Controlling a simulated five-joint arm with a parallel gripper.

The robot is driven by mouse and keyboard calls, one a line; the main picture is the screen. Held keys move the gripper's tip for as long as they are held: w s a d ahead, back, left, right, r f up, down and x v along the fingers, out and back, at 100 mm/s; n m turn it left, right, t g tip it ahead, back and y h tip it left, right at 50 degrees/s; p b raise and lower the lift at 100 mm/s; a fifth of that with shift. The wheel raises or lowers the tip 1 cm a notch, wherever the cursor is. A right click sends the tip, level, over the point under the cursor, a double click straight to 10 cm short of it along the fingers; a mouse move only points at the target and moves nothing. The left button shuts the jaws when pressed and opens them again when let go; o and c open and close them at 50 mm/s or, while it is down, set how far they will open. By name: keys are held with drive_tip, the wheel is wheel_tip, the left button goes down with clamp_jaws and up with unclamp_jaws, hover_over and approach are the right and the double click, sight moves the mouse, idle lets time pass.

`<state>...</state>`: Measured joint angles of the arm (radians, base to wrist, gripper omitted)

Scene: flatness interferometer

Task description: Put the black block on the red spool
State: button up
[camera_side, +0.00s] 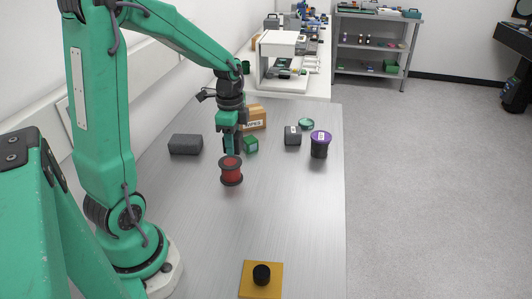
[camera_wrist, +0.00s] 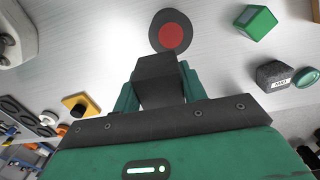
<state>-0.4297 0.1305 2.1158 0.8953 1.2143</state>
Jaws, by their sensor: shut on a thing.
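My gripper (camera_wrist: 158,90) is shut on the black block (camera_wrist: 158,68), which sits between its green fingers in the wrist view. In the side view my gripper (camera_side: 231,145) points down and is close to the red spool (camera_side: 231,172); the block is mostly hidden there by the fingers. The spool stands upright on the table, with dark flanges and a red core. In the wrist view the spool's round top (camera_wrist: 172,35) shows just past the block's far end. I cannot tell how large the gap between block and spool is.
A dark grey block (camera_side: 186,144) lies left of the spool. A yellow plate (camera_side: 248,288) with a black knob lies in front.

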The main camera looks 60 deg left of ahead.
sight(230, 162)
drive_tip(key=shift+w+a+f, duration=0.1)
drive_tip(key=shift+a+f, duration=0.35)
drive_tip(key=shift+a, duration=0.35)
drive_tip(key=shift+a+f, duration=0.45)
drive_tip(key=shift+a, duration=0.35)
drive_tip(key=shift+f, duration=2)
drive_tip(key=shift+f, duration=0.15)
drive_tip(key=o, duration=1.2)
drive_tip(key=shift+c, duration=0.2)
wheel_tip(230, 162, up, 12)
drive_tip(key=shift+r, duration=0.15)
drive_tip(key=shift+d, duration=0.15)
